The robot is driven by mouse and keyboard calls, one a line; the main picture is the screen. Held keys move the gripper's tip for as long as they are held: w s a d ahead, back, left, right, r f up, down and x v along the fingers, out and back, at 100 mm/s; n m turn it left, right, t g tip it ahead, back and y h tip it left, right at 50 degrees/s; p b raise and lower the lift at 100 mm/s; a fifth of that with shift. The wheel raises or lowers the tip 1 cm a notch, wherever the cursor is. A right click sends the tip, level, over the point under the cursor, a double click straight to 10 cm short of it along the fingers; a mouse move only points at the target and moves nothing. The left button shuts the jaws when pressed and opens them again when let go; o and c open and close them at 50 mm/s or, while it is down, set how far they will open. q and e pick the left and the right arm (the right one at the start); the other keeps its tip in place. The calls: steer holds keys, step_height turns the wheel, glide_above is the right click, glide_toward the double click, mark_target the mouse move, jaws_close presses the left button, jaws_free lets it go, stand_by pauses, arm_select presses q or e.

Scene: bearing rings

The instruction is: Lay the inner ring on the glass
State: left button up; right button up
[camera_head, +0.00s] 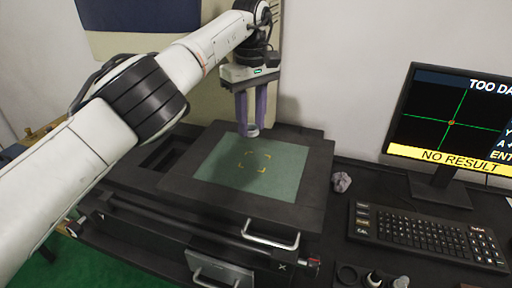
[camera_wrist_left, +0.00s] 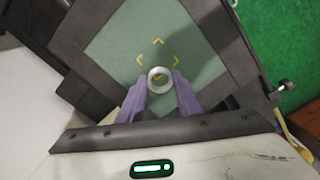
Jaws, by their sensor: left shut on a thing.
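The inner ring (camera_head: 252,131) is a small pale metal ring held between the purple fingertips of my left gripper (camera_head: 248,128). In the left wrist view the ring (camera_wrist_left: 160,80) shows its open hole, and the left gripper (camera_wrist_left: 161,90) is shut on its sides. The glass (camera_head: 228,175) is a grey-green square plate with yellow corner marks, set in a dark frame. In the head view the ring appears over the far part of the glass; whether it touches the glass cannot be told. My right gripper is in neither view.
A monitor (camera_head: 451,122) reading "NO RESULT" and a keyboard (camera_head: 425,234) stand at the right. A crumpled grey lump (camera_head: 341,182) lies beside the dark frame (camera_head: 314,185). Small round parts (camera_head: 373,279) lie at the front edge. The glass is otherwise bare.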

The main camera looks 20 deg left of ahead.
arm_select(q)
glide_above(251, 160)
step_height(251, 160, down, 4)
steer(key=shift+s+f, duration=0.1)
steer(key=shift+f, duration=2.15)
steer(key=shift+f, duration=0.1)
steer(key=o, duration=1)
steer(key=shift+o, duration=0.2)
